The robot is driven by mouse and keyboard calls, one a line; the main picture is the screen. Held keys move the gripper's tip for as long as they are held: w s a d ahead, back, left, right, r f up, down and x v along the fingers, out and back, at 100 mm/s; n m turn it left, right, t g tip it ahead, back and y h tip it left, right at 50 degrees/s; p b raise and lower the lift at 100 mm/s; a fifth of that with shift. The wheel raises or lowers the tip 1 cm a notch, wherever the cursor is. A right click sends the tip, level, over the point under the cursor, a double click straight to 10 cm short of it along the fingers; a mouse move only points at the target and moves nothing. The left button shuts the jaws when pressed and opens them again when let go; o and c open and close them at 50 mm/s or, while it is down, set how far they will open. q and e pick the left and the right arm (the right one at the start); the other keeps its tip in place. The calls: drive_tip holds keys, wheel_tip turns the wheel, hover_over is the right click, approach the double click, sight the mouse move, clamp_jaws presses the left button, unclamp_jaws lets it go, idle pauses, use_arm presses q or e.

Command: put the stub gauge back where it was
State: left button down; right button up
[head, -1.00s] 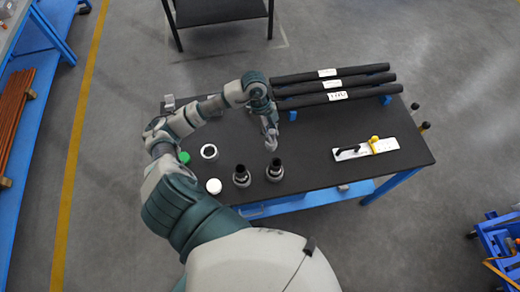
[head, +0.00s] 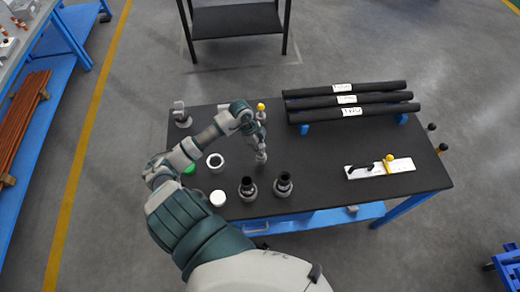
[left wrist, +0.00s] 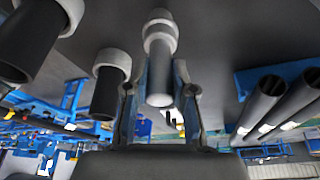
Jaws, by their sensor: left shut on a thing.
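My left gripper (head: 261,150) is shut on a grey stepped cylinder, which I take to be the stub gauge (head: 261,158). It is over the middle of the dark table, behind two black-topped pieces with grey flanges (head: 249,187) (head: 283,183). In the left wrist view the stub gauge (left wrist: 160,62) stands between the two fingers (left wrist: 158,100), with a lighter collar near its far end. Whether its end touches the table I cannot tell. My right gripper is not in view.
Three labelled black pipes (head: 350,100) lie at the back right. A white plate with a yellow knob (head: 380,168) lies at the right. The table (head: 320,150) between is clear.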

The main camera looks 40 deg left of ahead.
use_arm(q)
drive_tip(key=shift+a+f, duration=0.15)
drive_tip(key=shift+f, duration=0.65)
drive_tip(key=c, duration=1)
unclamp_jaws()
drive_tip(key=shift+o, duration=0.2)
drive_tip(key=shift+r, duration=0.15)
drive_tip(key=v, duration=1.1)
drive_tip(key=shift+r+b, duration=0.4)
drive_tip(key=shift+b, duration=0.05)
drive_tip(key=shift+f, duration=0.1)
